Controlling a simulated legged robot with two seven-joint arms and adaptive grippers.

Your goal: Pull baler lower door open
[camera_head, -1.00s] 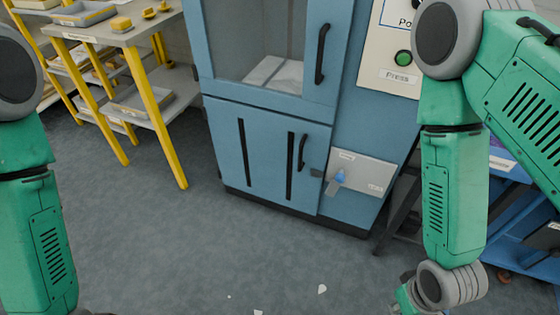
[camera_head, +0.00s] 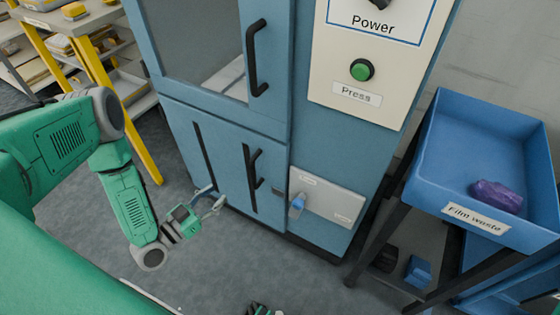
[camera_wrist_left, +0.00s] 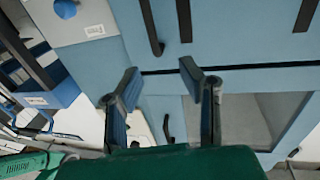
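The baler's blue lower door (camera_head: 225,165) is shut, flush with the cabinet. It has dark vertical slots and a black bar handle (camera_head: 247,165) near its right edge. My left gripper (camera_head: 212,196) is open and empty in front of the door, left of and below the handle, apart from it. In the left wrist view the scene is upside down; the lower door (camera_wrist_left: 235,30) fills the top, its handle (camera_wrist_left: 152,28) lies beyond my spread fingers (camera_wrist_left: 160,78). A small green and dark part (camera_head: 262,309) at the head view's bottom edge may be my right gripper; its fingers are unclear.
A panel with a blue knob (camera_head: 297,204) is right of the door. The windowed upper door (camera_head: 275,115) is above. The green Press button (camera_head: 361,70) is higher right. A blue film-waste bin (camera_head: 440,190) stands right, yellow-legged shelving (camera_head: 138,145) left. Floor before the door is grey.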

